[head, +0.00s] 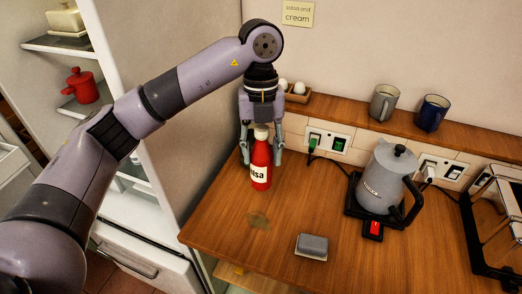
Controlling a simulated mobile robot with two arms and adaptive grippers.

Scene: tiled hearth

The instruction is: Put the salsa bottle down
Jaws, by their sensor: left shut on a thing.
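The salsa bottle (261,172) is red with a white cap and a white label ending in "lsa". It is upright at the back left of the wooden counter (215,225); I cannot tell whether its base touches the wood. My left gripper (262,150) points down from above and is shut on the bottle, with one finger on each side near its cap and shoulder. My right gripper is not in view.
A grey kettle (381,180) stands on a dark base to the right. A small grey block on a pale dish (313,247) lies near the front. A toaster (500,215) is at the far right. Mugs (383,102) and an egg holder (298,96) are on the ledge. An open fridge (125,190) is at left.

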